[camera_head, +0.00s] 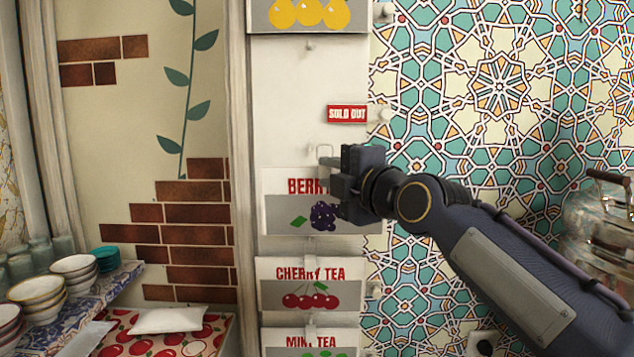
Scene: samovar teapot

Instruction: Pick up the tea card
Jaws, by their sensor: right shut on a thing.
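A berry tea card (283,214) with a red title and dark berries is upright in front of the white wall strip. My right gripper (334,172) reaches in from the right and is shut on this card at its upper edge, covering part of the title. A small metal loop shows just above the fingertips. A cherry tea card (312,287) hangs just below, and a mint tea card (310,342) is cut off by the bottom edge. A card with yellow fruit (308,14) is cut off at the top. My left gripper is out of view.
A red "sold out" sign (347,114) is on the strip above my gripper. Stacked bowls (38,294) stand on a shelf at lower left, near a white packet (168,319). A metal vessel (597,225) stands at the right edge.

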